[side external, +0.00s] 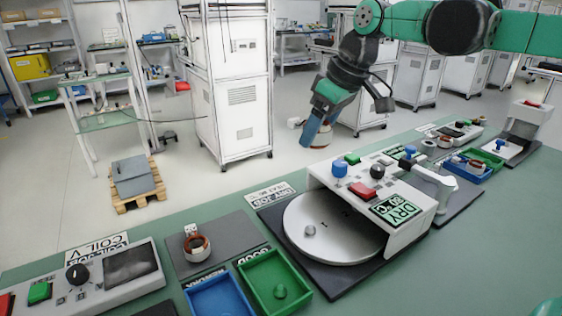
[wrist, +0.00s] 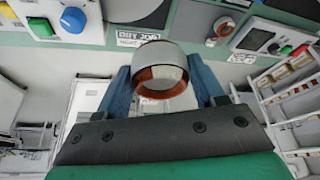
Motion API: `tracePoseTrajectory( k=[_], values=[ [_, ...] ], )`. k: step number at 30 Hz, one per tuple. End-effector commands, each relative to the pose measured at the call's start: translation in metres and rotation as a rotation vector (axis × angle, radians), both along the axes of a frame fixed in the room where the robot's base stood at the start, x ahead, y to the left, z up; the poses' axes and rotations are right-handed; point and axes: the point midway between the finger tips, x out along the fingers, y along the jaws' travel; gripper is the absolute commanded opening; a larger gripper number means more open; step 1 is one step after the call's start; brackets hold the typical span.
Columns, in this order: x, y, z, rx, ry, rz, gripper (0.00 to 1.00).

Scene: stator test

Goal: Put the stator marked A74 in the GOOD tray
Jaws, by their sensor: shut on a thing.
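My gripper (side external: 316,134) is raised in the air behind the dryer in the side external view. In the wrist view its two blue fingers (wrist: 162,76) are shut on a stator (wrist: 160,53), a grey ring with copper-coloured windings inside. Only a sliver of this held stator shows beside the fingers in the side external view. A second stator (side external: 196,247) sits on a grey mat at front left and also shows in the wrist view (wrist: 224,27). No A74 marking is legible on either. The green GOOD tray (side external: 303,283) lies at the front, holding a small green lump.
The blue rework tray (side external: 193,297) is left of the GOOD tray. The dryer (side external: 400,208) with its round turntable (side external: 330,247) stands mid-bench. The coil tester (side external: 115,275) is at far left. More trays and stations stand at the right. Bench is clear behind the mat.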

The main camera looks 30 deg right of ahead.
Motion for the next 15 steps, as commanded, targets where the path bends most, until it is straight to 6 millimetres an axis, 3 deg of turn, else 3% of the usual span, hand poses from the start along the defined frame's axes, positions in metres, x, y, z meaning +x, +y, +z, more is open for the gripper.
tracePoseTrajectory(
  k=[5, 15],
  values=[
    [-0.001, 0.022, -0.018, -0.001, 0.000, 0.048, 0.00],
    [-0.043, 0.094, -0.105, 0.000, -0.001, 0.223, 0.00]
  ],
)
